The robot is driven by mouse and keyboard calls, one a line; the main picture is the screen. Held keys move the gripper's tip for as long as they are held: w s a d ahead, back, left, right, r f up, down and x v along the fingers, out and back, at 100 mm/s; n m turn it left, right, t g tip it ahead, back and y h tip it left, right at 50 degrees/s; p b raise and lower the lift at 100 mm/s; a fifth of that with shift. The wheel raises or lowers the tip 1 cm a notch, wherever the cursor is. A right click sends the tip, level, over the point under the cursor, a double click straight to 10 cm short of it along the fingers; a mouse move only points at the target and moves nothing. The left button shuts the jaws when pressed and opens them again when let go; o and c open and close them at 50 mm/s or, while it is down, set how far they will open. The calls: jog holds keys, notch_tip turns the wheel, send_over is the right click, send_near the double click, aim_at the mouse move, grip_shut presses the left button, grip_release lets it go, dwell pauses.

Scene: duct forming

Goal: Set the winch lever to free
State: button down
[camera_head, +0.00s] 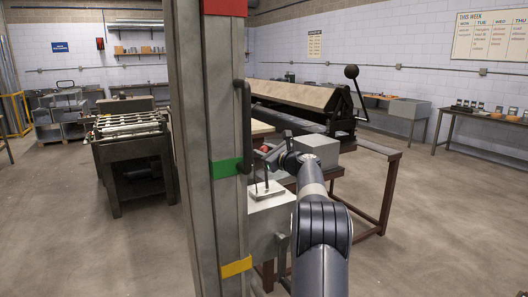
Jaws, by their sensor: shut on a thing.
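My arm reaches in from the lower right, and my gripper (268,155) is shut on the winch lever. The lever shows as a small red knob (265,147) between the fingers. Thin dark rods stand below it on a pale plate (267,191) on top of a light grey box (268,222). The fingers and wrist hide part of the lever, and its exact tilt is hard to tell. No readable setting marks show beside it.
A tall grey post (205,150) with red, green and yellow bands and a dark handle (243,125) stands close on the left. A folding machine (300,97) with a black-ball lever (351,72) is behind. A roller machine (130,140) stands left. The right floor is clear.

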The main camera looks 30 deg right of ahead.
jog(key=shift+s+f+b, duration=0.1)
jog(key=shift+f+b, duration=0.05)
jog(key=shift+b, duration=0.35)
jog(key=shift+s+f+b, duration=0.15)
jog(key=shift+s+b, duration=0.1)
jog(key=shift+b, duration=0.7)
jog(key=s+t+b, duration=0.1)
jog(key=b, duration=0.3)
jog(key=shift+s+f, duration=0.1)
jog(key=shift+s, duration=0.05)
jog(key=s+f+n+t+y+b, duration=0.1)
jog(key=s+t+b, duration=0.4)
jog(key=b, duration=1.3)
jog(key=shift+s+a+n+t+y, duration=0.25)
jog(key=shift+s+n+t+y, duration=0.05)
jog(key=shift+s, duration=0.8)
jog(key=shift+f, duration=0.2)
jog(key=c, duration=1.5)
grip_release()
jog(key=o, duration=0.4)
jog(key=shift+s+r, duration=0.1)
jog(key=shift+s, duration=0.05)
